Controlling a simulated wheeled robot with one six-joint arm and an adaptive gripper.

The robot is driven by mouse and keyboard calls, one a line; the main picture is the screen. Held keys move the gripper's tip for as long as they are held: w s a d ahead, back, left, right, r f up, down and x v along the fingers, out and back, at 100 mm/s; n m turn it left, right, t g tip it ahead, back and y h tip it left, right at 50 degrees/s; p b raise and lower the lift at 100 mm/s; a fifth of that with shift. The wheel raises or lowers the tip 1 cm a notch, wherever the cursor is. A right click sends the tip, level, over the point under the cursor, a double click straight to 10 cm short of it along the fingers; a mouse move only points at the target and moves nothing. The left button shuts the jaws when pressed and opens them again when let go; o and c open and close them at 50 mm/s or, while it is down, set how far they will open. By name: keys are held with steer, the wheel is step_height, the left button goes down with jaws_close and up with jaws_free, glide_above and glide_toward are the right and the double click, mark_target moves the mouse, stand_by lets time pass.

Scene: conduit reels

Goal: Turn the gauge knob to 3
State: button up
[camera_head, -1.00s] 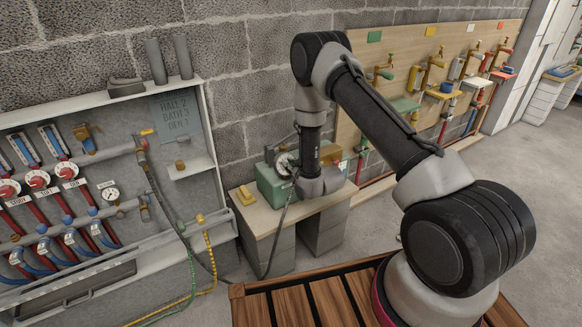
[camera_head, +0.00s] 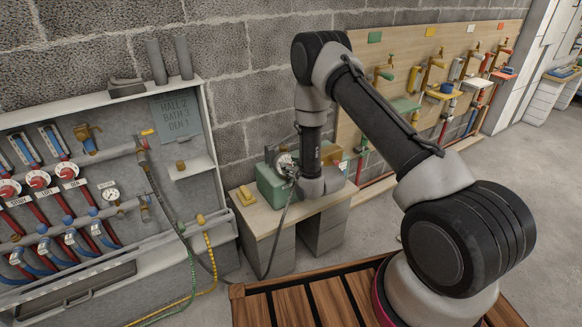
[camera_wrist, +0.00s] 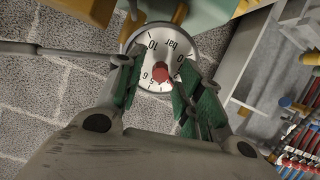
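The gauge (camera_wrist: 154,48) has a round white face with black numbers and the word "bar". It appears turned round in the wrist view. A red knob (camera_wrist: 160,75) sits at its middle; I cannot tell which number it points to. My gripper (camera_wrist: 161,57) is open, with one green-padded finger on each side of the knob and gaps between. In the head view the gauge (camera_head: 285,161) is on the green unit (camera_head: 270,187) on a small bench, partly covered by my gripper's end.
The bench (camera_head: 262,220) stands against a grey block wall. A yellow piece (camera_head: 245,195) lies on its left end. A dark hose hangs past its front. A pipe panel (camera_head: 60,190) is on the left, and a tap board (camera_head: 400,50) on the right.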

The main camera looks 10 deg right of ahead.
steer(key=v, duration=1.1)
steer(key=shift+s+r, duration=0.2)
steer(key=shift+s, duration=0.1)
steer(key=shift+d, duration=0.1)
steer(key=s+d+f+g+h, duration=0.2)
steer(key=s+f+g, duration=0.4)
steer(key=s+f, duration=0.3)
steer(key=s+d+m+g+h, duration=0.1)
steer(key=s+d+g, duration=0.2)
steer(key=s+g, duration=0.1)
steer(key=s+d+r+m, duration=0.1)
steer(key=s+r, duration=0.6)
steer(key=r, duration=0.8)
steer(key=s+d+r+m, duration=0.2)
steer(key=s+r, duration=0.4)
steer(key=r, duration=0.9)
steer(key=s+d+r+m+t+h, duration=0.1)
steer(key=s+d+r, duration=0.3)
steer(key=r, duration=1.1)
steer(key=s, duration=0.3)
steer(key=shift+s+r, duration=0.25)
steer(key=shift+s, duration=0.1)
